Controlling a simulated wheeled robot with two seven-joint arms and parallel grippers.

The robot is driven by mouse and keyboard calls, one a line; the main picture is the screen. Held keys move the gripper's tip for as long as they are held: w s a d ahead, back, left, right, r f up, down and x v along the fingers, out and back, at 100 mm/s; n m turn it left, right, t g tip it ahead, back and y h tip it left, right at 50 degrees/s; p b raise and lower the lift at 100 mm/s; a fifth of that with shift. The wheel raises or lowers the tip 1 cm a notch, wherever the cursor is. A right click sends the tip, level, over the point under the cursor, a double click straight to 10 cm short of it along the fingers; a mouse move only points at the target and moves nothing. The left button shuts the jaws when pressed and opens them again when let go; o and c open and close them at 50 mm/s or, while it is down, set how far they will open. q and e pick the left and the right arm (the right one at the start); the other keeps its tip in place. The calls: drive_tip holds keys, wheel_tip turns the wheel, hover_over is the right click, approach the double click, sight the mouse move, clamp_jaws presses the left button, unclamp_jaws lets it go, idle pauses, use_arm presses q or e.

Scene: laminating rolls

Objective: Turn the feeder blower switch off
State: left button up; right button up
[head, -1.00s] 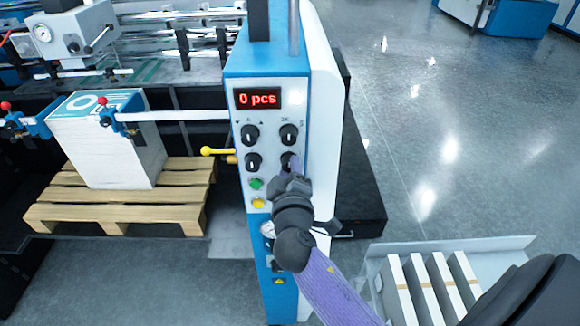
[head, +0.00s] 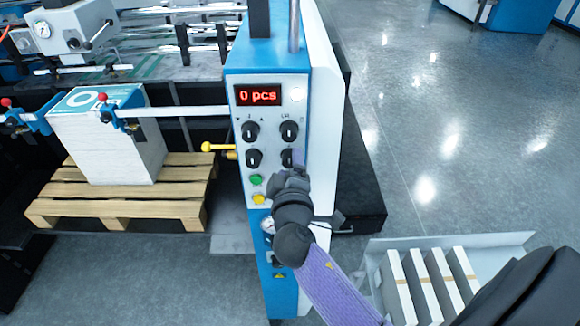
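The control panel (head: 272,178) is the white face of a blue and white machine post in the middle of the head view. It has a red "0 pcs" display (head: 257,95), several black rotary knobs, a green button (head: 256,180) and a yellow button (head: 259,199). My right gripper (head: 294,165) is at the lower right knob (head: 287,157) and partly covers it. Its fingers are mostly hidden by the wrist, so whether they grip the knob cannot be told. I cannot read which knob is the feeder blower switch. My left gripper is not in view.
A paper stack (head: 108,143) stands on a wooden pallet (head: 120,206) at the left. A yellow lever (head: 215,147) sticks out left of the panel. A tray (head: 515,243) with several white bundles is at the lower right. Open floor (head: 440,120) lies right of the machine.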

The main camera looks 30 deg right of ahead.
drive_tip(key=b+v, duration=0.2)
drive_tip(key=v, duration=0.8)
drive_tip(key=shift+b, duration=0.3)
drive_tip(key=a+f+n+g+y+b, duration=0.1)
drive_tip(key=a+f+y+b, duration=0.15)
drive_tip(key=f, duration=0.75)
drive_tip(key=a+f+n+g+y+b, duration=0.15)
drive_tip(key=f+b, duration=0.25)
drive_tip(key=f, duration=0.6)
drive_tip(key=s+a+f+m+g+y+b, duration=0.15)
drive_tip(key=s+f+b, duration=0.25)
drive_tip(key=f, duration=0.9)
drive_tip(key=s+f+g+y+b, duration=0.2)
drive_tip(key=s+f+g+b, duration=0.15)
drive_tip(key=f, duration=0.95)
drive_tip(key=s+d+f+m+g+b, duration=0.2)
drive_tip(key=s+f+b, duration=0.3)
drive_tip(key=s+f, duration=0.6)
drive_tip(key=s+d+f+m+g+b, duration=0.2)
drive_tip(key=s+f+g+b, duration=0.3)
drive_tip(key=s+f, duration=0.5)
drive_tip(key=shift+s+f+m+y, duration=0.35)
drive_tip(key=shift+m+y, duration=0.1)
drive_tip(key=shift+m, duration=0.15)
